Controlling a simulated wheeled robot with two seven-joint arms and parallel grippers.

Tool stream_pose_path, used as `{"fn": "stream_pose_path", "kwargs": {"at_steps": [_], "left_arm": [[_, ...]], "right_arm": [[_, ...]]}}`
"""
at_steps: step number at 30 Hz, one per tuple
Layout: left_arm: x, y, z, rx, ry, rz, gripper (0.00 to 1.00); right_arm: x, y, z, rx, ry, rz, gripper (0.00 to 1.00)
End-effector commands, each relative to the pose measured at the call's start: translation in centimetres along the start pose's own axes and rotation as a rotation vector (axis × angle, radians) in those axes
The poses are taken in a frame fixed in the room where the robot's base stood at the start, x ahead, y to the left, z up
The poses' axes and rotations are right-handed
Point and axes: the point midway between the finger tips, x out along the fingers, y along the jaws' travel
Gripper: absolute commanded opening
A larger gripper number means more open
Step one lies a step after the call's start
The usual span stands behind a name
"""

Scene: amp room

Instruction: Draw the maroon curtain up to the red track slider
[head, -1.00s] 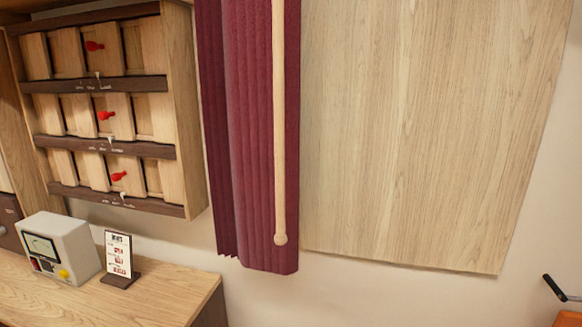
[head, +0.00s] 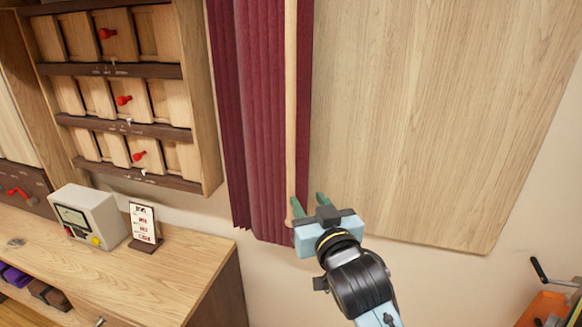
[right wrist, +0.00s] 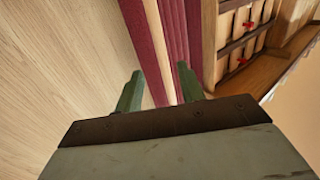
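The maroon curtain (head: 255,130) hangs gathered in folds beside a pale wooden panel. A light wooden rod (head: 291,95) hangs down its front near the right edge. My right gripper (head: 310,203) is at the rod's lower end, fingers apart and pointing at the wall. The curtain's folds (right wrist: 176,40) lie behind. The red track slider and the curtain's top are out of view. My left gripper is not in view.
The wooden panel (head: 410,120) covers the wall right of the curtain. A shelf unit (head: 205,110) with red knobs hangs at the left. Below it, a desk (head: 190,260) holds a grey meter (head: 88,215) and a small sign (head: 144,223). An orange thing (head: 545,308) stands lower right.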

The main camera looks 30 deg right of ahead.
Motion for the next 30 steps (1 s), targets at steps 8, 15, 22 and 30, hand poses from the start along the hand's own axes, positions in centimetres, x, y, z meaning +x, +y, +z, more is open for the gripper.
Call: {"fn": "stream_pose_path", "kwargs": {"at_steps": [8, 15, 22, 30], "left_arm": [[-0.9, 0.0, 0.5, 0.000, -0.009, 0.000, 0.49], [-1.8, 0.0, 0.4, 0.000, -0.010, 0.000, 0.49], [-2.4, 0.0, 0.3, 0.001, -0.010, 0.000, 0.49], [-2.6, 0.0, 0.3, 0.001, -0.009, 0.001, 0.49]], "right_arm": [[3.3, 0.1, -0.7, 0.000, 0.010, 0.002, 0.39], [8.1, 0.1, -0.7, 0.001, 0.009, 0.002, 0.39], [11.6, 0.1, -0.6, 0.002, 0.008, 0.003, 0.39], [13.1, 0.1, -0.5, 0.001, 0.008, 0.002, 0.39]]}}
